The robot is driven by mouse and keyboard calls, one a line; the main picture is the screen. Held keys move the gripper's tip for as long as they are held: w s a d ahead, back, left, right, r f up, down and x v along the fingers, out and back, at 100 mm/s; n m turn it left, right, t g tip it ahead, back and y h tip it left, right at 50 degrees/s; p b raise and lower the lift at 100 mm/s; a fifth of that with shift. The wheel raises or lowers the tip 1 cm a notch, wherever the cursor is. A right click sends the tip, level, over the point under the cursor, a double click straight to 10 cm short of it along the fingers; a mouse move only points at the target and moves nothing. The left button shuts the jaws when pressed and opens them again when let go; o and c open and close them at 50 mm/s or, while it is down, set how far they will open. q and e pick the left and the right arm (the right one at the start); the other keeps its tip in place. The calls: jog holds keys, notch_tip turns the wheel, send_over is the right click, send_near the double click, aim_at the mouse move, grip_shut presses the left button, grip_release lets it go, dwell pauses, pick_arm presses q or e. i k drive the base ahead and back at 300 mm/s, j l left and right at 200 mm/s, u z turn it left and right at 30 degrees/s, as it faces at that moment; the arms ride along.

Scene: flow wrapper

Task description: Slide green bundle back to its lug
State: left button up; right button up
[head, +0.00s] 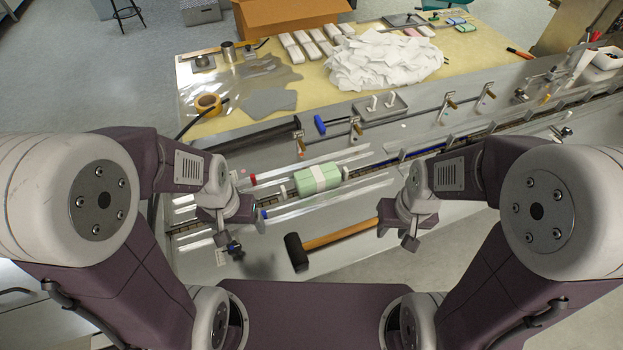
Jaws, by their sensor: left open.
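The green bundle (306,187) with a white band around its middle lies on the conveyor track in the head view, between my two arms. A small white lug (283,191) stands just left of it. Another white lug (345,172) stands at its right end; I cannot tell whether either touches the bundle. My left gripper (248,235) is open and empty, to the left of the bundle and nearer to me. My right gripper (397,235) is to the right of the bundle and nearer to me, with nothing visible in it; its jaw gap is unclear.
A mallet (340,235) with a black head and wooden handle lies in front of the track, between the grippers. Clear guide rails flank the track. Behind are a rail with brass clamps (356,127), a tape roll (207,103) and a white paper heap (385,62).

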aim_at(317, 179)
jog(key=l+u, duration=0.7)
jog(key=u, duration=0.2)
jog(key=k+l+u, duration=0.15)
jog(key=l+u, duration=0.15)
jog(key=u, duration=0.15)
jog(key=k+l+u, duration=0.15)
jog(key=l+u, duration=0.15)
jog(key=u, duration=0.15)
